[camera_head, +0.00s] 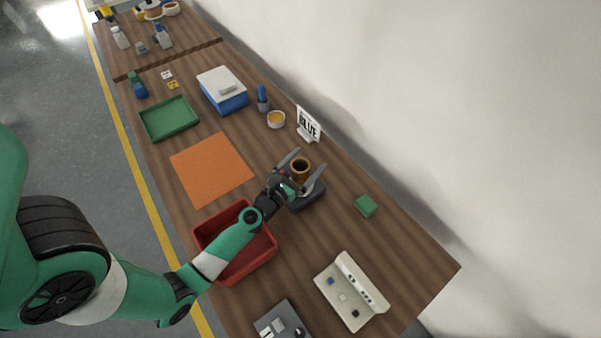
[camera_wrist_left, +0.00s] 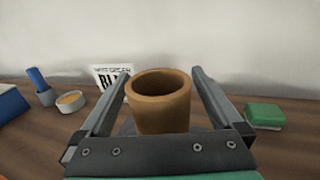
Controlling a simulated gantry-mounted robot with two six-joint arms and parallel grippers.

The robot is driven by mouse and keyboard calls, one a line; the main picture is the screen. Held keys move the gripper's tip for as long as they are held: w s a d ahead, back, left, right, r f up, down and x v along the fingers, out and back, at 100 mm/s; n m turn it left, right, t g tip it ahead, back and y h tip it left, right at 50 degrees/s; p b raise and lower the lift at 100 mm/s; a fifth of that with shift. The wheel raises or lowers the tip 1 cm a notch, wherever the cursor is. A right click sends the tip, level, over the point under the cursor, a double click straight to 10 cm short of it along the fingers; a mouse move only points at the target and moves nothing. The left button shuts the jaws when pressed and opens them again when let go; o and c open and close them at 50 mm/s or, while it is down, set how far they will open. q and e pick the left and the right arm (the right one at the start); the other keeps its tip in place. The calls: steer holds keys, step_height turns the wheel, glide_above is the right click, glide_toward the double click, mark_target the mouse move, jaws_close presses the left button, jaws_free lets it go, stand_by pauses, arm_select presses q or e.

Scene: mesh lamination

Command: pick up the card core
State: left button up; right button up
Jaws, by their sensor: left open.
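The card core (camera_head: 301,172) is a short brown hollow tube standing upright at a dark grey block (camera_head: 308,202) on the wooden table. In the left wrist view the core (camera_wrist_left: 160,113) stands between my fingers, its open top facing up. My left gripper (camera_head: 309,160) is open, with one finger on each side of the core. In the left wrist view the gripper (camera_wrist_left: 161,74) shows gaps between the core and both fingers. The core's lower part is hidden by the gripper body. My right gripper is not in view.
A red bin (camera_head: 199,239) lies under my left forearm. A sign (camera_head: 308,124), a small bowl (camera_head: 276,120) and a green block (camera_head: 366,206) stand nearby. An orange sheet (camera_head: 210,168) lies left of the core. A white fixture (camera_head: 345,290) is at the front. Bare table lies right of the gripper.

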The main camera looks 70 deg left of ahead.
arm_select(q)
steer(key=c, duration=1.4)
steer(key=shift+r, duration=0.1)
steer(key=shift+c, duration=0.2)
step_height(320, 180, up, 10)
steer(key=p, duration=1)
